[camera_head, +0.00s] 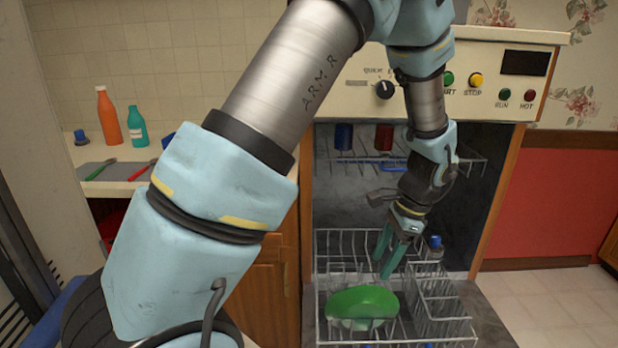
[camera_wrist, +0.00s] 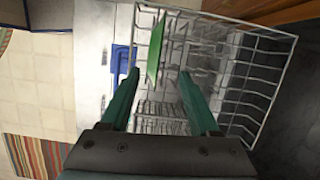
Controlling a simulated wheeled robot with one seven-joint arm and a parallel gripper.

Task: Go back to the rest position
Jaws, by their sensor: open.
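My gripper (camera_head: 390,262) is open and empty, pointing down over the lower dishwasher rack (camera_head: 322,262). Its two green fingers also show in the wrist view (camera_wrist: 160,95), spread apart with nothing between them. A green plate or bowl (camera_head: 362,300) lies in the front left of the rack, apart from the fingers. It shows edge-on in the wrist view (camera_wrist: 156,48). My arm crosses the middle of the head view and hides part of the counter and dishwasher.
The dishwasher's upper rack (camera_head: 470,160) holds a blue cup (camera_head: 343,137) and a red cup (camera_head: 384,138). A blue-capped bottle (camera_head: 435,250) stands in the lower rack. An orange bottle (camera_head: 109,117) and a teal bottle (camera_head: 137,127) stand on the left counter. Floor at the right is clear.

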